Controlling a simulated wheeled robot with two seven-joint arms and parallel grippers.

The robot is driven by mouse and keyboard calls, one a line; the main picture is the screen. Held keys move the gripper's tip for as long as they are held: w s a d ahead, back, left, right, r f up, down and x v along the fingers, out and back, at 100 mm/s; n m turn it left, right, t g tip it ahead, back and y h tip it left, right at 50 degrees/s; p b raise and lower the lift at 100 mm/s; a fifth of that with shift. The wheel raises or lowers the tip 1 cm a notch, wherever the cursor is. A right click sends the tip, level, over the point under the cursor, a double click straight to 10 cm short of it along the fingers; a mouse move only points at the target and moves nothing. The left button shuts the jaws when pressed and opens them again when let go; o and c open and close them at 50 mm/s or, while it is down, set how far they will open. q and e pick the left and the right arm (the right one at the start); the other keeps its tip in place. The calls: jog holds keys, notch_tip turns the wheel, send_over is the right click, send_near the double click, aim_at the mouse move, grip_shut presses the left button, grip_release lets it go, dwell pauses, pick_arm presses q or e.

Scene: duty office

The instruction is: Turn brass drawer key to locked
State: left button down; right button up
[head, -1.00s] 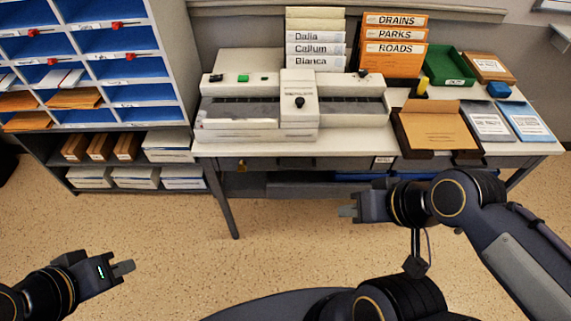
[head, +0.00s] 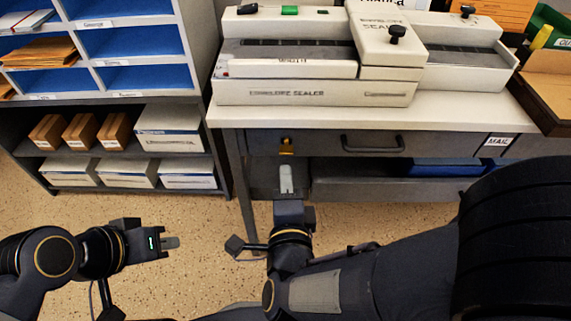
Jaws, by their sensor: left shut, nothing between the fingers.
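The brass drawer key (head: 287,146) sits in the left part of the grey drawer front (head: 320,143) under the table top. It is small, and I cannot tell which way it is turned. My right gripper (head: 287,178) points up the picture towards the drawer, just below the key in the head view, with a visible gap between them. Its fingers show as one pale shape, so I cannot tell whether they are open. My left gripper (head: 170,243) is shut and empty over the floor at the lower left, well away from the drawer.
An envelope sealer (head: 315,92) stands on the table above the drawer. A dark drawer handle (head: 373,144) is right of the key. A shelf unit (head: 190,60) with boxes stands left. A table leg (head: 241,185) is just left of my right gripper.

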pick_arm(q)
jog(key=f+b, duration=0.1)
jog(key=w+f, duration=0.1)
jog(key=shift+a+f+b, duration=0.1)
jog(key=shift+f+b, duration=0.25)
jog(key=shift+f, duration=0.05)
pick_arm(e)
jog(key=w+t+h, duration=0.1)
jog(key=w, duration=0.6)
jog(key=shift+w+m, duration=0.25)
jog(key=shift+m, duration=0.15)
jog(key=shift+f, duration=0.1)
grip_shut()
